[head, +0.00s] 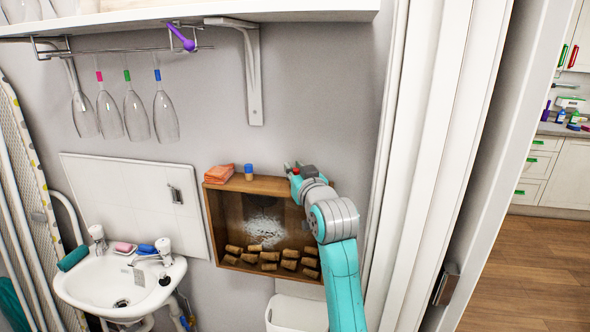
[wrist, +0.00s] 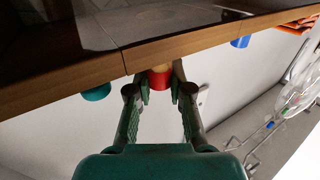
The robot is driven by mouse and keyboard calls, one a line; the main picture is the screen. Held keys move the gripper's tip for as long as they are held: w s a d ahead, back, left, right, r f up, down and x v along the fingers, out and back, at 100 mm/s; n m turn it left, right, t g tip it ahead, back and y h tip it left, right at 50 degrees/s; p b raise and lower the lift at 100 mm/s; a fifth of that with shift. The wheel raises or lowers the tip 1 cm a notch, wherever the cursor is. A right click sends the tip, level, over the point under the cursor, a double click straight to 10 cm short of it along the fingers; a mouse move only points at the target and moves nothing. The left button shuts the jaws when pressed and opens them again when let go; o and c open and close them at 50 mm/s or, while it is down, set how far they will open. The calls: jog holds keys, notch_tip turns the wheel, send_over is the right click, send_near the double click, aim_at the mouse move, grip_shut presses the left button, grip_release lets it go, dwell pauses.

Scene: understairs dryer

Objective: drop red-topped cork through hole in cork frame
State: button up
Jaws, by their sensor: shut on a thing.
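The red-topped cork (wrist: 160,78) is between the fingertips of my gripper (wrist: 159,82), which is shut on it. In the wrist view its red top faces my gripper and its tan body meets the wooden edge of the cork frame (wrist: 190,41). I cannot tell whether it touches the frame. In the head view the cork frame (head: 214,222) is a wooden box on the wall with several loose corks (head: 268,256) at its bottom. My gripper (head: 293,170) is at the right end of its top. The hole is not visible.
A blue-topped cork (head: 249,172) and a folded orange cloth (head: 219,174) are on the frame's top, left of my gripper. A teal-topped object (wrist: 97,92) is on the other side. A sink (head: 120,285) is at lower left. Glasses (head: 137,115) hang above, and a white door frame (head: 425,150) stands at right.

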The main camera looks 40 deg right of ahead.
jog(key=shift+f, duration=0.75)
dwell(0.9)
jog(key=o, duration=0.7)
jog(key=shift+o, duration=0.2)
jog(key=shift+s, duration=0.1)
jog(key=v, duration=1.1)
jog(key=shift+s+a, duration=0.2)
jog(key=shift+s, duration=0.15)
jog(key=shift+f, duration=0.1)
